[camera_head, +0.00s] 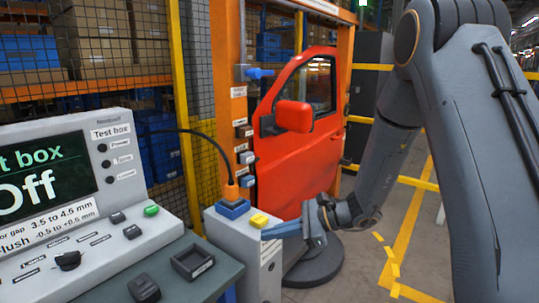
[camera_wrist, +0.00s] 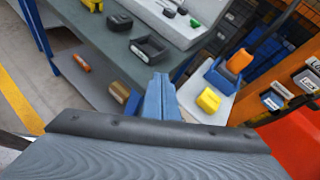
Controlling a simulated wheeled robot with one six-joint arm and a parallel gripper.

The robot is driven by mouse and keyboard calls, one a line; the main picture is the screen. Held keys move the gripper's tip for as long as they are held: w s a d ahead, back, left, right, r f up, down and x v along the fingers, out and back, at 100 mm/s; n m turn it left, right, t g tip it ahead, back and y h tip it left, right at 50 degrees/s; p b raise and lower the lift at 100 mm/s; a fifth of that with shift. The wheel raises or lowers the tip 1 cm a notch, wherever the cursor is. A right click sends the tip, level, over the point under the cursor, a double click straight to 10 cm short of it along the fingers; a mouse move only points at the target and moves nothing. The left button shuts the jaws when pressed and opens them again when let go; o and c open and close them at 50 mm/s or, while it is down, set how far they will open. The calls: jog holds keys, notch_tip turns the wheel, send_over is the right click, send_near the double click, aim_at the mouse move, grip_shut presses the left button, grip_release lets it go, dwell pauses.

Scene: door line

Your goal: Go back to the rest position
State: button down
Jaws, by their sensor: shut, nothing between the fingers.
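My gripper (camera_head: 282,231) is in the head view at the right edge of the white cabinet, its blue fingers pointing left close to a yellow block (camera_head: 259,220). In the wrist view the blue fingers (camera_wrist: 159,97) are together, with nothing between them. The yellow block also shows in the wrist view (camera_wrist: 208,100), to the right of the fingers and apart from them. My arm reaches down from the upper right of the head view.
The test box (camera_head: 60,190) reads "Off" and stands on a bench (camera_head: 205,281) at the left. An orange plug (camera_head: 231,193) sits in a blue socket on the white cabinet (camera_head: 268,268). A red car door (camera_head: 290,160) stands behind the gripper. Floor at the right is clear.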

jog(key=s+d+f+n+g+h+b, duration=0.2)
jog(key=s+d+n+h, duration=0.15)
jog(key=s, duration=0.35)
jog(key=s+d+f+n+g+h+b, duration=0.1)
jog(key=s+d+f+n+g+h, duration=0.15)
jog(key=s+n, duration=0.4)
jog(key=s+d+f+n+t+h+b, duration=0.1)
jog(key=s+d+n+h, duration=0.2)
jog(key=d, duration=0.3)
jog(key=s+d+f+n+t+h+b, duration=0.1)
jog(key=s+d+n+h+b, duration=0.1)
jog(key=d, duration=0.4)
jog(key=shift+s+d+n+h+b, duration=0.35)
jog(key=shift+s+n+h, duration=0.5)
jog(key=shift+n+h, duration=0.2)
jog(key=shift+s+t, duration=0.1)
jog(key=shift+t, duration=0.15)
